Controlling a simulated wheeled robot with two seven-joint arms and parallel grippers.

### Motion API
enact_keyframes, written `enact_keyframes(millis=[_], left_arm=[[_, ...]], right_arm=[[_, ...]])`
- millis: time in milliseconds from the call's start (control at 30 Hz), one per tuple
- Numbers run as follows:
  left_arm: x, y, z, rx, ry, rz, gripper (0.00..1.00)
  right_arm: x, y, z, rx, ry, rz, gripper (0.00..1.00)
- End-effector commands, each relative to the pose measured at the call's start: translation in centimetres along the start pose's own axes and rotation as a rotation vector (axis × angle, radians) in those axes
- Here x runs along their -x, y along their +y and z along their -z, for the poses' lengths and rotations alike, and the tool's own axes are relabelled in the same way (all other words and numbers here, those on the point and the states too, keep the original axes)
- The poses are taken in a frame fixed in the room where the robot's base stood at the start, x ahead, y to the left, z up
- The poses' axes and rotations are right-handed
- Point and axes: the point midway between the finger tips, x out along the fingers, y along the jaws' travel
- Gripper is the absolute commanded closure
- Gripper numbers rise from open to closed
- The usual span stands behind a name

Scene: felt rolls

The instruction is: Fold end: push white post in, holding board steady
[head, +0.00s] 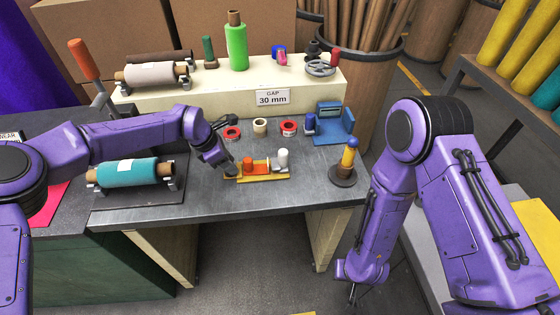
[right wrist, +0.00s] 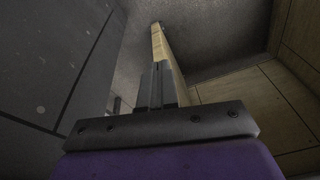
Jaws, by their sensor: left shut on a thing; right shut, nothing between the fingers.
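A small yellow board (head: 264,178) lies on the grey table. An orange post (head: 248,164) stands on its left half and a white post (head: 283,159) stands upright near its right end. My left gripper (head: 231,170) is at the board's left end, shut on the board; its fingertips are small and partly hidden. My right gripper (head: 352,290) hangs low in front of the table's front edge, away from the board. In the right wrist view its fingers (right wrist: 158,88) are shut with nothing between them.
A teal felt roll (head: 128,172) lies on a rack at left. The table front before the board is clear.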

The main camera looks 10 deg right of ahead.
Motion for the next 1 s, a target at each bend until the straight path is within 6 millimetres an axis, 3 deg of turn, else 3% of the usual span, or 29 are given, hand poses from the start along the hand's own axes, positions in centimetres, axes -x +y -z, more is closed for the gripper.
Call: enact_keyframes(millis=[33, 200, 333, 533, 800, 900, 1000], left_arm=[[0.1, 0.0, 0.0, -0.001, -0.001, -0.002, 1.0], [0.1, 0.1, 0.0, -0.001, -0.001, -0.002, 1.0], [0.0, 0.1, 0.0, 0.0, -0.001, -0.002, 1.0], [0.0, 0.1, 0.0, 0.0, -0.001, -0.002, 1.0], [0.0, 0.1, 0.0, 0.0, -0.001, -0.002, 1.0], [0.0, 0.1, 0.0, 0.0, -0.001, -0.002, 1.0], [0.0, 0.1, 0.0, 0.0, -0.001, -0.001, 1.0]], right_arm=[[0.3, -2.1, 1.9, 0.08, -0.025, 0.038, 1.0], [3.4, -8.0, 6.9, 0.386, -0.144, 0.115, 1.0], [7.3, -11.0, 10.4, 0.63, -0.224, 0.121, 1.0], [15.0, -13.5, 15.3, 0.94, -0.316, 0.054, 1.0], [20.7, -17.6, 26.0, 0.471, -0.077, 0.122, 1.0], [22.4, -18.3, 28.8, 0.326, -0.017, 0.158, 1.0], [23.5, -18.6, 30.4, 0.24, 0.015, 0.182, 1.0]])
